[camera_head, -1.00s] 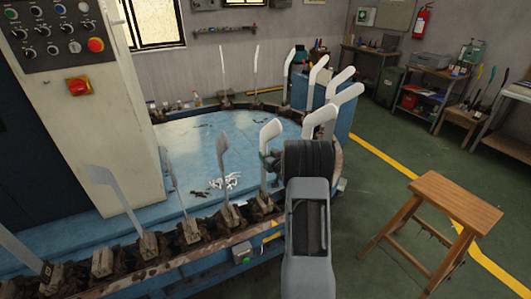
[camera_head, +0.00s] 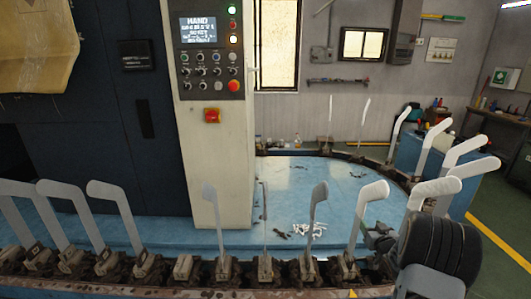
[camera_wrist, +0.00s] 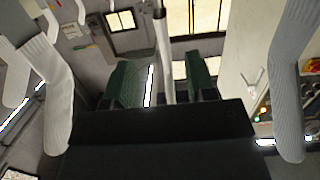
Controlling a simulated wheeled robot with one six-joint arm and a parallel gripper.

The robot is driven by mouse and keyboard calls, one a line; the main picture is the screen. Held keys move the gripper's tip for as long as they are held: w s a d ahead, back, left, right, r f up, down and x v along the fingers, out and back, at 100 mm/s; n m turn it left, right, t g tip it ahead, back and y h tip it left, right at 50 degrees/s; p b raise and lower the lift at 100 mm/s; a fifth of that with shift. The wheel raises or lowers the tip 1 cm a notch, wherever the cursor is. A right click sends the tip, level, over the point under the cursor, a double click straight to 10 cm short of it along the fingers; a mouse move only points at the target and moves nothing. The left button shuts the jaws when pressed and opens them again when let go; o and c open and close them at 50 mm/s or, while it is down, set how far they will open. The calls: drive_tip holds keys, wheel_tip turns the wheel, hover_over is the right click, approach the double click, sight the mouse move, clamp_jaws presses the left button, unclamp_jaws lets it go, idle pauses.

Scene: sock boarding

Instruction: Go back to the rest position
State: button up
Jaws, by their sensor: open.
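My gripper shows in the wrist view (camera_wrist: 163,82) with its two green-padded fingers apart. A thin upright form (camera_wrist: 162,45) shows beyond the gap between them; I cannot tell how far off it is. In the head view my gripper (camera_head: 378,238) is mostly hidden behind my dark wrist at the lower right, close beside a white form (camera_head: 370,198).
Several flat leg-shaped forms (camera_head: 115,195) stand along the machine's curved rail. White-covered forms (camera_head: 434,188) stand close around my wrist at the right. The control cabinet (camera_head: 218,165) rises at the centre. White scraps (camera_head: 308,230) lie on the blue table (camera_head: 345,180).

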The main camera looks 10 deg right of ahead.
drive_tip(key=s+d+f+m+g+h, duration=0.2)
drive_tip(key=s+f+g, duration=0.3)
drive_tip(key=f+g, duration=0.15)
drive_tip(key=s+a+g, duration=0.4)
drive_tip(key=s+a, duration=0.1)
drive_tip(key=s+a+r+n+y, duration=0.1)
drive_tip(key=s+a+r, duration=0.4)
drive_tip(key=a, duration=0.4)
drive_tip(key=s+a+r+n+g+y, duration=0.1)
drive_tip(key=s+a+r, duration=0.4)
drive_tip(key=a, duration=0.4)
drive_tip(key=s+a+r+n+g+y, duration=0.1)
drive_tip(key=s+a+r+y, duration=0.1)
drive_tip(key=s+a+r, duration=0.3)
drive_tip(key=a, duration=0.4)
drive_tip(key=shift+a+r+n, duration=0.3)
drive_tip(key=shift+s, duration=0.1)
